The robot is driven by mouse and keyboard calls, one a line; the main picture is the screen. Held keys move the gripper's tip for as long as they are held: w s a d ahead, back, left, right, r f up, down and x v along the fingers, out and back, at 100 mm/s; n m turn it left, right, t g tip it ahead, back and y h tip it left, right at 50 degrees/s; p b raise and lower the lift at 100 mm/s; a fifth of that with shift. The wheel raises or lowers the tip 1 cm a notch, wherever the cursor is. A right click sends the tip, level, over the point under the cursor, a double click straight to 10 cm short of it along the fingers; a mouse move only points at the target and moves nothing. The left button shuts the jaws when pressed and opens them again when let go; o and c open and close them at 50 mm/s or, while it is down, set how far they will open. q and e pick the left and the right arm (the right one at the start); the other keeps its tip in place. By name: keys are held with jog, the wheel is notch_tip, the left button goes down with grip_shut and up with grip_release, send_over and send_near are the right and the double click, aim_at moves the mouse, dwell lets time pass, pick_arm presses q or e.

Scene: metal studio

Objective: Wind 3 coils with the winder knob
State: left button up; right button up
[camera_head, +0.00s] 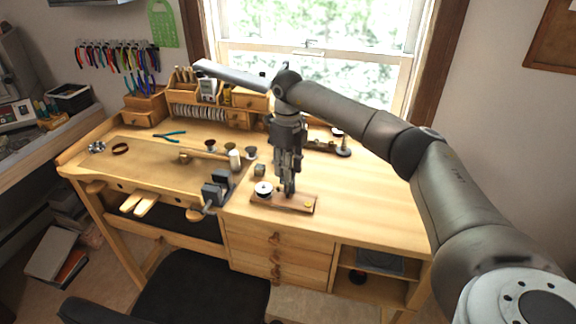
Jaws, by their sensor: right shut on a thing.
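The winder is a small brown wooden board (298,206) on the bench top near its front edge. A round white-topped part with a dark rim (263,188) stands at the board's left end, and a small brass-coloured piece (308,204) sits at its right end. My right gripper (287,192) points straight down over the middle of the board, with its fingers shut on the winder knob. The fingers hide the knob, and any coils are too small to make out. My left gripper is not in view.
A dark vise (216,188) is left of the winder on the wooden workbench (375,200). A hammer (205,155), several small round cups (229,147) and teal-handled pliers (170,135) lie behind it. Drawers and tools line the back.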

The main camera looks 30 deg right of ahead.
jog(key=m, duration=0.4)
jog(key=shift+r+m, duration=0.1)
jog(key=shift+m, duration=0.2)
jog(key=m, duration=0.3)
jog(key=shift+m, duration=0.4)
jog(key=m+p, duration=0.1)
jog(key=m, duration=0.3)
jog(key=shift+w+a, duration=0.1)
jog(key=m, duration=0.7)
jog(key=shift+m+p, duration=0.4)
jog(key=m, duration=0.3)
jog(key=shift+w, duration=0.1)
jog(key=m+p, duration=0.1)
jog(key=m, duration=0.3)
jog(key=shift+w+m+p, duration=0.1)
jog(key=shift+m+p, duration=0.4)
jog(key=shift+m, duration=1.3)
